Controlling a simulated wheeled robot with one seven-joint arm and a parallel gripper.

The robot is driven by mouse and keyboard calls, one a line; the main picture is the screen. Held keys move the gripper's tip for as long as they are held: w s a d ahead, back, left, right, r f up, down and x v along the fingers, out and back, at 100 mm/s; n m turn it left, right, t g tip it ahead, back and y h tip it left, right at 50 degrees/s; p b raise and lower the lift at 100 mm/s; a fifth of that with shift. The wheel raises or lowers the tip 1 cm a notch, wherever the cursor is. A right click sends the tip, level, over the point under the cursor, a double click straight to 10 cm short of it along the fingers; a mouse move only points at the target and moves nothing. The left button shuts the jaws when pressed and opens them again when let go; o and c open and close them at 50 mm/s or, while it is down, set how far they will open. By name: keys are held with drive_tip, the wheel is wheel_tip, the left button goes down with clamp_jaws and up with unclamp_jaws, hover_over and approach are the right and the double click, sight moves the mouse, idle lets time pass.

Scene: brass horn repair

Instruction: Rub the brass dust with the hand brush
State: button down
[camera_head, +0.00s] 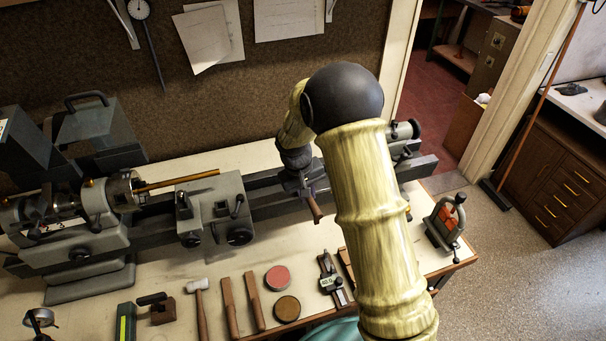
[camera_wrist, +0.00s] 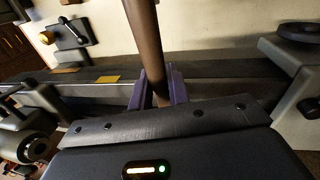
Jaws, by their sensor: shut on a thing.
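My gripper (camera_head: 306,188) is above the lathe bed, right of the middle in the head view. In the wrist view its purple fingers (camera_wrist: 158,90) are shut on a brown handle, taken to be the hand brush (camera_wrist: 145,40). The handle runs up out of the picture, and its bristles cannot be made out. In the head view the brown handle (camera_head: 315,209) hangs below my gripper. Small yellow patches, likely the brass dust (camera_wrist: 107,79), lie on the dark lathe bed left of the handle in the wrist view. My arm may hide them in the head view.
The lathe (camera_head: 100,215) spans the bench, with a brass rod (camera_head: 180,181) in its chuck and a carriage (camera_head: 207,205) left of my gripper. A mallet (camera_head: 199,300), files, round tins (camera_head: 277,277) and a caliper (camera_head: 331,282) lie in front. A red clamp (camera_head: 446,222) stands at right.

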drive_tip(key=shift+s+a+r+p, duration=0.1)
drive_tip(key=shift+a+r+p, duration=0.05)
drive_tip(key=shift+r+p, duration=0.25)
wheel_tip(320, 180, up, 2)
drive_tip(key=shift+r+p, duration=0.1)
drive_tip(key=shift+p, duration=0.25)
drive_tip(key=shift+d+r+p, duration=0.2)
drive_tip(key=shift+r+p, duration=0.35)
drive_tip(key=shift+r, duration=0.05)
drive_tip(key=shift+a+r+p, duration=0.1)
drive_tip(key=shift+r+p, duration=1.3)
drive_tip(key=shift+r, duration=0.65)
drive_tip(key=shift+f, duration=0.1)
